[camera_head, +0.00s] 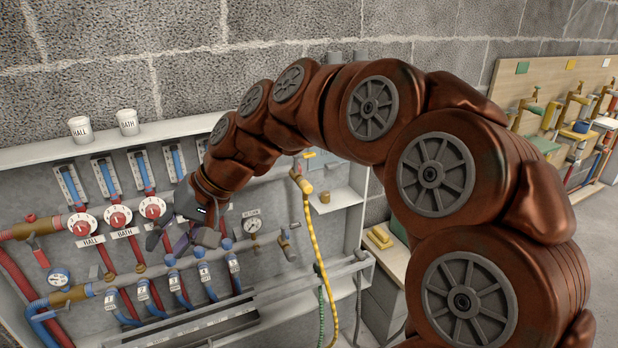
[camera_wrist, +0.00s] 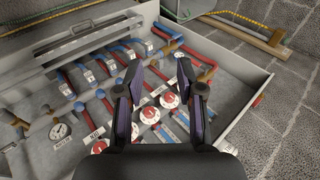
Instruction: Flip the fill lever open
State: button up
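The panel holds several levers, and I cannot tell by a label which is the fill lever. A yellow lever valve (camera_head: 301,183) sits at the panel's right, with a yellow hose (camera_head: 314,240) hanging from it. A red lever (camera_head: 38,252) sits on the brass pipe at the far left. A grey-handled valve (camera_head: 287,243) sits right of the return gauge (camera_head: 252,224). My gripper (camera_head: 183,240) is in front of the panel's middle, left of the yellow valve. In the wrist view my gripper (camera_wrist: 159,64) is open and empty, its dark fingers apart over the pipes.
Red dials (camera_head: 118,217) and flow tubes (camera_head: 107,176) fill the panel's upper left. Blue-capped valves (camera_head: 172,262) line its lower part. White cups (camera_head: 79,128) stand on the top ledge. A wooden board with valves (camera_head: 535,88) is at the right.

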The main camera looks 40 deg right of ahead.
jog(key=w+d+f+m+t+y+b, duration=0.1)
jog(key=w+d+m+t+b, duration=0.25)
jog(key=w+d+b, duration=0.4)
jog(key=m+t+h+b, duration=0.7)
jog(key=m+t+b, duration=0.25)
jog(key=b, duration=0.45)
send_near(312, 156)
jog(key=w, duration=0.3)
jog(key=shift+w+a+f+b, duration=0.15)
jog(key=shift+w+b, duration=0.4)
jog(key=shift+w, duration=1.45)
jog(key=shift+w+a+b, duration=0.15)
jog(key=shift+w+b, duration=0.4)
jog(key=shift+w, duration=1.45)
grip_shut()
